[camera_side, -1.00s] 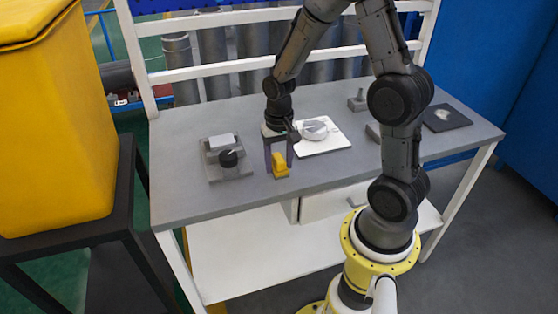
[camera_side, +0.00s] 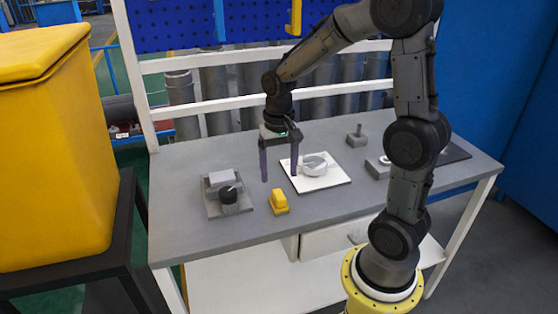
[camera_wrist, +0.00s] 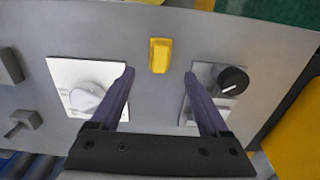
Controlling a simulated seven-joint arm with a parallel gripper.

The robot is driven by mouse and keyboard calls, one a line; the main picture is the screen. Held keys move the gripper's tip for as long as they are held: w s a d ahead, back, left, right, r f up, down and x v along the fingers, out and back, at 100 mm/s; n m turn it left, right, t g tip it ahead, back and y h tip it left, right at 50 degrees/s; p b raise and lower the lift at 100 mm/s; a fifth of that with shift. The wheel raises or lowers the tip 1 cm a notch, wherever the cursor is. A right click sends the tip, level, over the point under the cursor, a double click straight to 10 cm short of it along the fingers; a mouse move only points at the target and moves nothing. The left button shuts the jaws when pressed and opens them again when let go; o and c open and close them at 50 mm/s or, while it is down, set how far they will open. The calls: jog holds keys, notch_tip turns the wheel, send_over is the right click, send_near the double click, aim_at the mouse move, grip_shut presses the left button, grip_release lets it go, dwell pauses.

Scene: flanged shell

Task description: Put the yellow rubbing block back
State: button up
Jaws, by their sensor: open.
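The yellow rubbing block (camera_side: 278,203) lies on the grey table near its front edge. It also shows in the wrist view (camera_wrist: 160,55), ahead of the fingertips and between their lines. My gripper (camera_side: 280,179) is open and empty, raised above the table just behind the block. Its two purple fingers (camera_wrist: 159,72) are spread wide in the wrist view, with nothing between them. The block stands apart from both fingers.
A grey fixture with a black knob (camera_side: 229,195) sits left of the block. A white plate (camera_side: 335,180) with a round whitish flanged part (camera_side: 314,166) lies to its right. A grey block with a post (camera_side: 357,137) stands farther back. The table front (camera_side: 215,235) is bare.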

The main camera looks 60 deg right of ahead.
jog(key=s+a+r+n+t, duration=0.5)
jog(key=s+a+r+n, duration=0.4)
jog(key=s, duration=0.4)
jog(key=shift+a+r+t, duration=0.3)
jog(key=shift+a+r, duration=0.2)
jog(key=shift+a, duration=0.05)
jog(key=shift+o, duration=0.3)
dwell(0.9)
